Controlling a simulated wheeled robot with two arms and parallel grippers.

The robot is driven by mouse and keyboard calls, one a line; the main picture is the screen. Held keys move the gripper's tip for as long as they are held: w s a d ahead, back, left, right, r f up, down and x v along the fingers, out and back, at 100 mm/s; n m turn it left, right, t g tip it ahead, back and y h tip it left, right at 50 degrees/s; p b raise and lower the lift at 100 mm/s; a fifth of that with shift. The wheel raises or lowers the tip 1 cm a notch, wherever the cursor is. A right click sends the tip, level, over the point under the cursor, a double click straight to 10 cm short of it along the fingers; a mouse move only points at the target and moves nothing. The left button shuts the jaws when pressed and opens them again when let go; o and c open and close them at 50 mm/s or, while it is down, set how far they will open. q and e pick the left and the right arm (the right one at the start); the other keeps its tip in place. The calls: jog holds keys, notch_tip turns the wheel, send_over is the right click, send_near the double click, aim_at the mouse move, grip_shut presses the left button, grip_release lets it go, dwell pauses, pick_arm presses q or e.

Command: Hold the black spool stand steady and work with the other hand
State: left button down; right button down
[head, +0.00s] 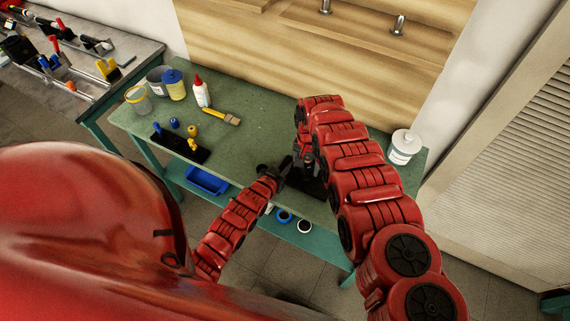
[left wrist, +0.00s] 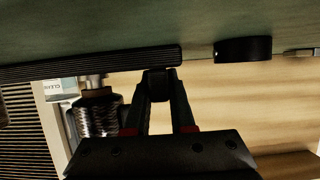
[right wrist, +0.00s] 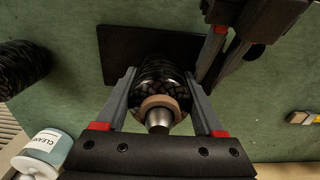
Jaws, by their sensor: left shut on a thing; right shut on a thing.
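The black spool stand has a flat black base plate (right wrist: 115,42) lying on the green bench; its edge also shows in the left wrist view (left wrist: 90,65). A dark, glossy wound spool (right wrist: 157,70) with a tan core ring sits on the stand around a metal post (right wrist: 159,117). My left gripper (left wrist: 160,75) is shut on the plate's edge; it also shows in the right wrist view (right wrist: 217,42). My right gripper (right wrist: 160,76) has its fingers on either side of the spool, shut on it.
A white cleaner bottle (head: 404,147) stands at the bench's right end. A dark ribbed object (right wrist: 20,65) shows at the right wrist view's edge.

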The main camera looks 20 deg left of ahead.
pick_arm(q)
jog(key=shift+s+a+f, duration=0.1)
jog(key=shift+s+f, duration=0.15)
jog(key=shift+f, duration=0.2)
pick_arm(e)
jog(key=shift+w+r, duration=0.15)
jog(key=shift+r, duration=6.5)
pick_arm(q)
jog(key=c, duration=1)
grip_release()
jog(key=shift+w+r, duration=0.15)
jog(key=shift+r, duration=0.55)
pick_arm(e)
jog(key=shift+f, duration=0.15)
pick_arm(q)
jog(key=shift+r, duration=0.2)
jog(key=shift+o, duration=0.3)
jog(key=o, duration=0.9)
jog(key=shift+w+r, duration=0.15)
jog(key=shift+o, duration=0.2)
jog(key=shift+v, duration=4.05)
